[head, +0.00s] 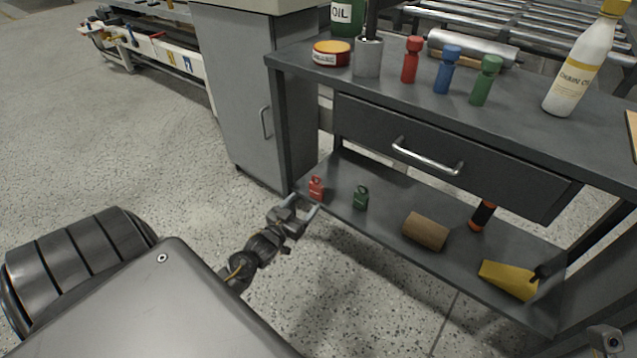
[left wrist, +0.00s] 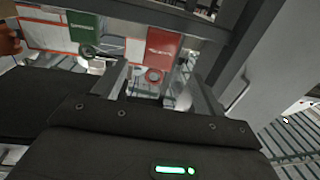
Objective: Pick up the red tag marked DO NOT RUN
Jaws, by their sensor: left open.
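The red tag (head: 316,188) stands at the left end of the bench's lower shelf in the head view. In the left wrist view the tag's ring lies in line with the gap between the fingers (left wrist: 155,80). Whether they touch cannot be told.
A green tag (head: 361,197) stands to the right of the red one. Further right on the shelf are a brown roll (head: 426,231), an orange-and-black cylinder (head: 482,215) and a yellow wedge (head: 508,279). The drawer (head: 440,150) hangs above. Floor in front is clear.

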